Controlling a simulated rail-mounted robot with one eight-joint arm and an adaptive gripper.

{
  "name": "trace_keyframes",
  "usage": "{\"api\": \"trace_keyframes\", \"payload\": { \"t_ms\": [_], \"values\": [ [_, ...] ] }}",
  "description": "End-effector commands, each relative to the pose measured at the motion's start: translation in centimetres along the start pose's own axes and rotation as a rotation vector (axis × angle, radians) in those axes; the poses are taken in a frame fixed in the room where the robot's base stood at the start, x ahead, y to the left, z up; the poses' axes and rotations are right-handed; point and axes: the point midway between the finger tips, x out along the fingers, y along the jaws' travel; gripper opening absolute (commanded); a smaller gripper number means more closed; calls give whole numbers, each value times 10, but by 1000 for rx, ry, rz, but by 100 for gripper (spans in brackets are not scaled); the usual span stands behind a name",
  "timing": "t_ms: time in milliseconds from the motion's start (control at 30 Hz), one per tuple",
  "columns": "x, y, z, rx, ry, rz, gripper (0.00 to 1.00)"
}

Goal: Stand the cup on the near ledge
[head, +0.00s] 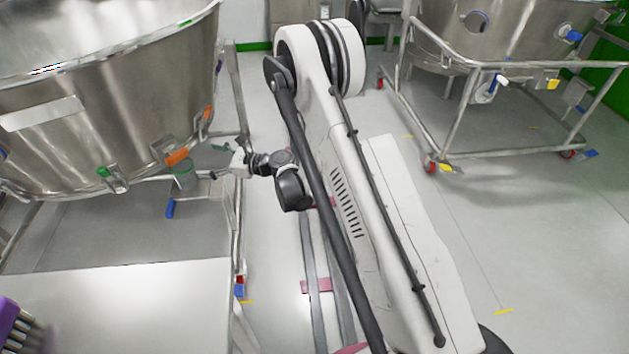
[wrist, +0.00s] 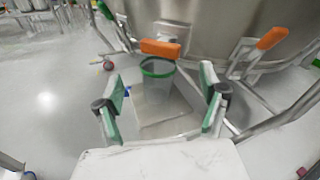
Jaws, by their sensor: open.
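A clear cup with a green rim (wrist: 158,82) stands upright in the wrist view, just under an orange handle of the steel vessel. It also shows small in the head view (head: 184,177). A pale grey plate-like surface (wrist: 165,122) lies under or behind its base; I cannot tell whether the cup rests on it. My gripper (wrist: 161,100) is open, its two green-padded fingers on either side of the picture with the cup between and beyond them. It shows in the head view (head: 218,162) to the right of the cup, apart from it. I cannot tell which surface is the near ledge.
The steel vessel (head: 105,100) with orange handles (head: 178,157) and a tubular frame is close to the cup. A white tabletop (head: 130,305) is at lower left with a purple object (head: 12,318). A second wheeled vessel (head: 500,50) stands at right. The floor between is mostly clear.

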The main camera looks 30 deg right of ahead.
Motion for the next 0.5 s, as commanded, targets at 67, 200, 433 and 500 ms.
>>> {"api": "trace_keyframes", "payload": {
  "t_ms": [67, 200, 433, 500],
  "values": [
    [-4, -2, 23, -85, 41, 10, 74],
    [-14, -4, 57, -240, 115, 32, 74],
    [-41, 1, 108, -494, 232, 84, 74],
    [-51, 4, 122, -572, 267, 104, 74]
  ]
}}
